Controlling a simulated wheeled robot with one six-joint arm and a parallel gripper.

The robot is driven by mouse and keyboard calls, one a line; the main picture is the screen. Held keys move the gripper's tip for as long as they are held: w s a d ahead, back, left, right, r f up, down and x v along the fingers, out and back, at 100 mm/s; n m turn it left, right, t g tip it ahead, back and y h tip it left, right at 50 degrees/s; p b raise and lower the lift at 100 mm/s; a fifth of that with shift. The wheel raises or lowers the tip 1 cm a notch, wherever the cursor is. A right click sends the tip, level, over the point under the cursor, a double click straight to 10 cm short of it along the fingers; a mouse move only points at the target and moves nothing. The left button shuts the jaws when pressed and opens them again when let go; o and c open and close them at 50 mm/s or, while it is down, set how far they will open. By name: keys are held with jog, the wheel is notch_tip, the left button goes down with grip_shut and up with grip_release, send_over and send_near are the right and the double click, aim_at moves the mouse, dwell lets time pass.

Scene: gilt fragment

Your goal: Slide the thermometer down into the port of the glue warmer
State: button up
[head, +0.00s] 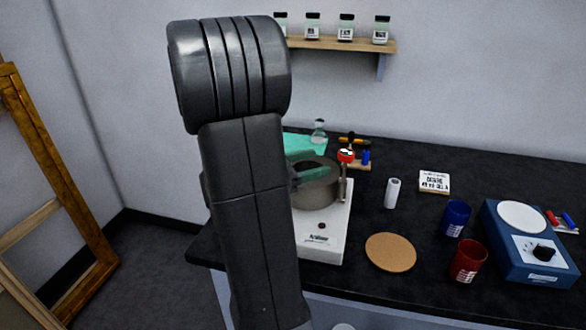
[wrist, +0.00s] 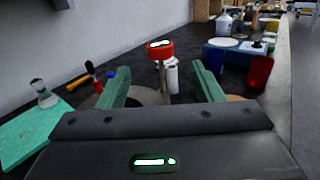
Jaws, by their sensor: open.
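The thermometer has a red round head (head: 346,156) and a thin metal stem. It stands upright at the right side of the glue warmer's grey-brown pot, above its white base (head: 322,240). The stem's lower end and the port are not clear, so I cannot tell how deep it sits. In the wrist view the thermometer's red head (wrist: 160,51) shows between the green fingers of my gripper (wrist: 160,69), with gaps on both sides. My gripper is open and empty. In the head view its green finger (head: 314,173) reaches over the pot, and my arm hides part of the warmer.
Beyond are a blue cup (head: 455,218), a red cup (head: 467,261) and a blue hotplate (head: 530,262). A small tool rack (head: 357,166) and a flask (head: 319,133) stand behind.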

aim_at(339, 156)
jog(key=shift+v, duration=2.25)
jog(key=shift+d, duration=0.1)
jog(key=shift+p+x, duration=0.35)
jog(key=shift+x, duration=6.5)
